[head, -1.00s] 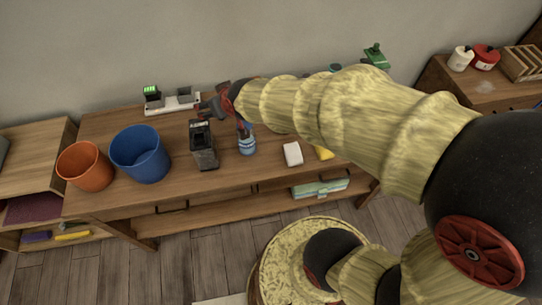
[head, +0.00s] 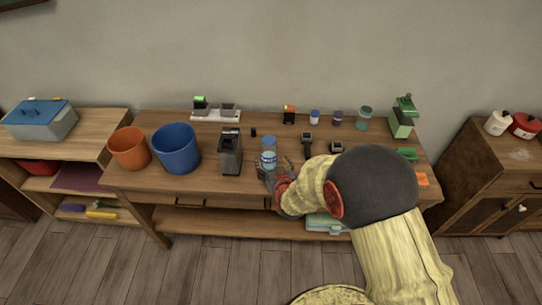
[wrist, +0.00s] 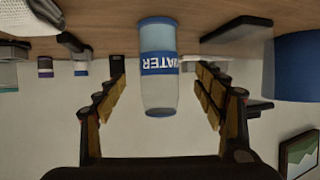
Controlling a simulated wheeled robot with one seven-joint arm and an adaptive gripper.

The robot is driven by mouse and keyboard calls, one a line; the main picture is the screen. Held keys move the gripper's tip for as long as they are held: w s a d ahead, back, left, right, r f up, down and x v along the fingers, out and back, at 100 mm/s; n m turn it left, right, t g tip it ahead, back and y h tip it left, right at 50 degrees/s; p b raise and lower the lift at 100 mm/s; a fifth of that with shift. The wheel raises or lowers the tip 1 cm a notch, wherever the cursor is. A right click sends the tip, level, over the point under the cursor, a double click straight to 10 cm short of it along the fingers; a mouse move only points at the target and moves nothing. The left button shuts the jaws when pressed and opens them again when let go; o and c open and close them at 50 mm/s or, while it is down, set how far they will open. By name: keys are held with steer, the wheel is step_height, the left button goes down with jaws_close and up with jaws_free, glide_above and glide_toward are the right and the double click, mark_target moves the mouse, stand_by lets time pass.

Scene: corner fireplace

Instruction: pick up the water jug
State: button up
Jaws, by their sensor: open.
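The water jug (head: 268,158) is a small clear blue bottle standing on the wooden table, right of a dark box. In the wrist view, which is upside down, the jug (wrist: 158,92) shows a blue band lettered WATER and a blue lower part. My gripper (head: 270,174) is at the jug's near side in the head view, partly hiding its lower part. In the wrist view my gripper (wrist: 161,75) is open, with one finger on each side of the jug and visible gaps between. The fingers do not appear to touch it.
The dark box (head: 230,152) stands close left of the jug, with a blue bucket (head: 176,150) and orange bucket (head: 129,149) beyond. Small jars and a green device (head: 402,118) stand along the back right. The wall (head: 300,50) is behind.

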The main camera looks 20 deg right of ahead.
mark_target(271, 162)
steer(key=shift+s+d+f, duration=0.1)
steer(key=shift+s+f, duration=0.05)
steer(key=shift+f, duration=0.75)
steer(key=shift+w+f, duration=0.2)
steer(key=shift+w, duration=0.05)
steer(key=b+x, duration=0.3)
steer(key=x, duration=0.3)
steer(key=shift+f, duration=0.15)
steer(key=shift+w+f, duration=0.1)
steer(key=shift+w, duration=0.45)
steer(key=shift+c, duration=0.2)
steer(key=c, duration=1.4)
